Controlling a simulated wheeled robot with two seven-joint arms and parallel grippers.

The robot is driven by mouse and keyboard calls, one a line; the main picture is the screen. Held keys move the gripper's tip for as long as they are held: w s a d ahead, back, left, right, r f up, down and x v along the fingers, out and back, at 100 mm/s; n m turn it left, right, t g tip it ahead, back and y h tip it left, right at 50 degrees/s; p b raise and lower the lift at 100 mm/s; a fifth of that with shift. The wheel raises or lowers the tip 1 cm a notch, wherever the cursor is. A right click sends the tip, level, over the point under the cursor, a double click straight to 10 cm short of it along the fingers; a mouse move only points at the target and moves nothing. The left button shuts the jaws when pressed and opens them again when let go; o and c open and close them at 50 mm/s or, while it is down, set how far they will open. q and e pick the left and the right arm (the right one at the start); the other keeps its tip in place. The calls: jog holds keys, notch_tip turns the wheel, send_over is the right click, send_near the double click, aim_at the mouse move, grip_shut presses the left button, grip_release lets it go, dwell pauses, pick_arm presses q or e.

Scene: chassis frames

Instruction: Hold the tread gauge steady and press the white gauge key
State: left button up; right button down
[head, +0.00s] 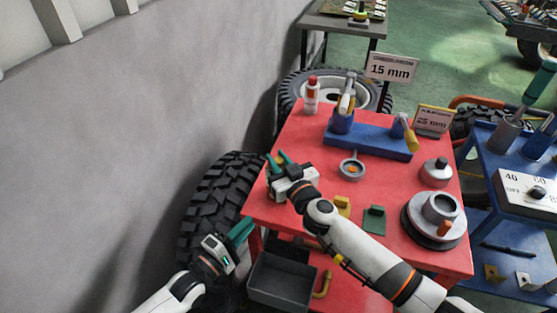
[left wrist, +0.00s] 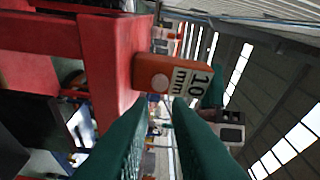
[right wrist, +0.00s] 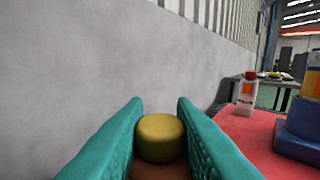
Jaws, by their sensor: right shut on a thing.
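My right gripper (head: 278,162) is over the left edge of the red table. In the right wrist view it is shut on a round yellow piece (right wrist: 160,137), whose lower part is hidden. My left gripper (head: 242,230) is lower, left of the table's front corner; its green fingers (left wrist: 161,105) are apart with nothing between them. In the left wrist view, an orange block (left wrist: 150,70) with a "10 mm" label and a pale round spot (left wrist: 160,82) is ahead, beside the red table. I cannot tell whether this is the gauge and its key. My right gripper partly shows beyond it.
The red table (head: 300,215) carries a blue tool rack (head: 365,143), a bottle (head: 311,95), a grey round part (head: 433,218) and small yellow and green blocks. A dark bin (head: 283,280) is below. A tyre (head: 215,200) leans by the left wall.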

pick_arm(q)
grip_shut()
dwell(1.2)
jog(key=shift+w, duration=0.1)
jog(key=shift+s+d+r+m+g+y, duration=0.35)
jog(key=shift+s+d+m+g, duration=0.15)
jog(key=shift+g, duration=0.75)
jog(key=shift+s+d+r+m+g+y, duration=0.4)
jog(key=shift+m+g, duration=0.25)
jog(key=shift+g, duration=0.55)
jog(key=shift+s+d+r+m+g+y, duration=0.2)
jog(key=shift+s+d+m+g+y, duration=0.3)
jog(key=shift+g, duration=0.75)
jog(key=shift+a, duration=0.1)
jog(key=shift+w+d, duration=0.45)
jog(key=shift+w, duration=0.95)
jog(key=shift+w+d, duration=0.45)
jog(key=shift+w, duration=1)
jog(key=shift+w+d, duration=0.45)
jog(key=shift+w, duration=0.95)
jog(key=shift+w, duration=0.1)
